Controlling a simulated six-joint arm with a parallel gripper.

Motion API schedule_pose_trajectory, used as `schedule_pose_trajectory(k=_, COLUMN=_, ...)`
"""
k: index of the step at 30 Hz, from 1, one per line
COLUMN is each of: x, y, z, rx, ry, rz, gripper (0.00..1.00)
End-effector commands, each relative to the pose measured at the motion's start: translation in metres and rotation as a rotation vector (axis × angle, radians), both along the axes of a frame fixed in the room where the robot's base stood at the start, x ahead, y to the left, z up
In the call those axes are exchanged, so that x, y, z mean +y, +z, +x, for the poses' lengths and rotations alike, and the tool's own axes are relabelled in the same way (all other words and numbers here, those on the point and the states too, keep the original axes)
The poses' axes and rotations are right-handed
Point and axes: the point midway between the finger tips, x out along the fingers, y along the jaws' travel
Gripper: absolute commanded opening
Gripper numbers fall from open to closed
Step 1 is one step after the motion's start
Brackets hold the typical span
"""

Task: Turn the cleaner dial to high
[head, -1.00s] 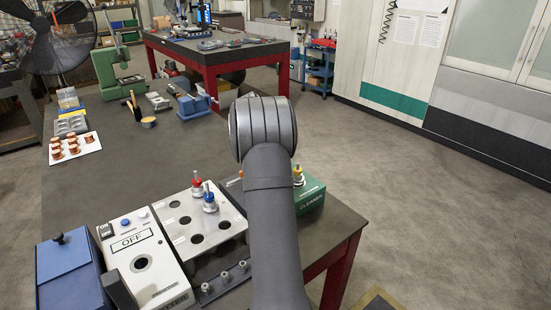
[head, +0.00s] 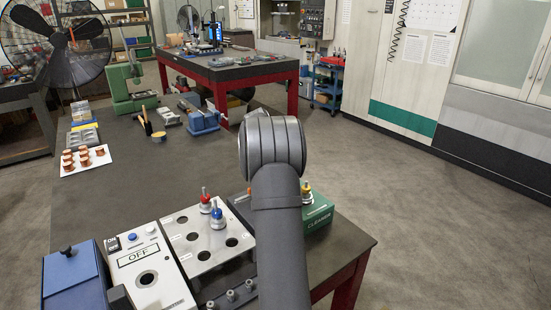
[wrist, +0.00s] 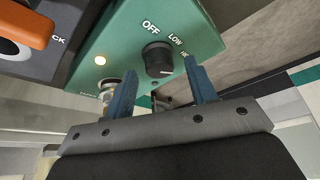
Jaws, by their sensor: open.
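The green cleaner box (wrist: 120,40) fills the top middle of the wrist view. Its black dial (wrist: 158,58) has OFF, LOW and a partly covered third label around it. A white mark shows on the dial's lower edge; I cannot tell which setting it marks. In the head view the cleaner box (head: 318,218) is partly behind my arm, which hides the gripper and dial.
An orange handle (wrist: 25,22) is at the wrist view's top left. Left of the cleaner stand a white plate with holes (head: 192,262), red- and blue-topped fittings (head: 217,217) and an OFF panel (head: 150,275). A yellow-topped fitting (head: 306,194) is at the cleaner.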

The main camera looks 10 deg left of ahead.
Motion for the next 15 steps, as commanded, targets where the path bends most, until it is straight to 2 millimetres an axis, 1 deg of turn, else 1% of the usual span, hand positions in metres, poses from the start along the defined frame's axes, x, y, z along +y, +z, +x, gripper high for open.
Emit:
schedule_pose_trajectory(k=5, x=0.013, y=0.032, z=-0.003, rx=-0.004, ry=0.002, rz=0.002, gripper=0.52)
schedule_pose_trajectory(k=15, x=0.044, y=0.109, z=-0.011, rx=-0.004, ry=0.002, rz=0.002, gripper=0.52)
